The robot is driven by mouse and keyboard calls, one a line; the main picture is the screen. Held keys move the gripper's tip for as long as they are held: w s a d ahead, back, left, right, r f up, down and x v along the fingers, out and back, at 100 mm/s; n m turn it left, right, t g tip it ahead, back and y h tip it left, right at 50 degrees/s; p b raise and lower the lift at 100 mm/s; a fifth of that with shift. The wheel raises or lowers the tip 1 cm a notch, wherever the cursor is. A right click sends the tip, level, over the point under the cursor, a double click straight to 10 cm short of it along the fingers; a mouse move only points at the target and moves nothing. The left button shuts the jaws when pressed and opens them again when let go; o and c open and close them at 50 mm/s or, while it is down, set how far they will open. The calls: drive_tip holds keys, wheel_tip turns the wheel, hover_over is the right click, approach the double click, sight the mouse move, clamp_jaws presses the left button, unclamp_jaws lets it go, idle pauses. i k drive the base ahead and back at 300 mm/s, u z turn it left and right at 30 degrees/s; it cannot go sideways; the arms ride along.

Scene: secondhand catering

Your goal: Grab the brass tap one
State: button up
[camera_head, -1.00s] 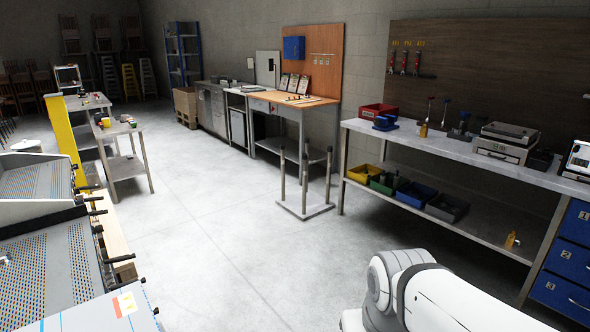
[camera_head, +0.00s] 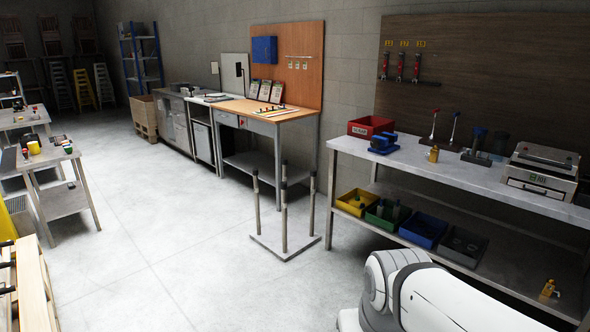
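A small brass-coloured piece (camera_head: 434,154), possibly a tap, stands on the grey top of the right workbench (camera_head: 465,188), just right of a blue device. A second brass-coloured piece (camera_head: 548,289) with a tap-like top sits on the lower shelf of the same bench, near its right end. Both are too small to make out their exact shape. My white arm shows at the lower right, in front of the bench. My gripper is out of view.
A red bin (camera_head: 371,127), blue device (camera_head: 384,143) and scale-like machine (camera_head: 541,171) stand on the bench. Yellow, green, blue and dark bins line its shelf. A low stand with upright posts (camera_head: 286,247) is left of it. The floor (camera_head: 175,240) further left is clear.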

sight(433, 155)
drive_tip(key=z, duration=0.2)
drive_tip(key=i, duration=2.05)
drive_tip(key=z, duration=0.7)
drive_tip(key=i, duration=1.65)
drive_tip(key=z, duration=0.6)
drive_tip(key=i, duration=0.55)
drive_tip(key=z, duration=0.2)
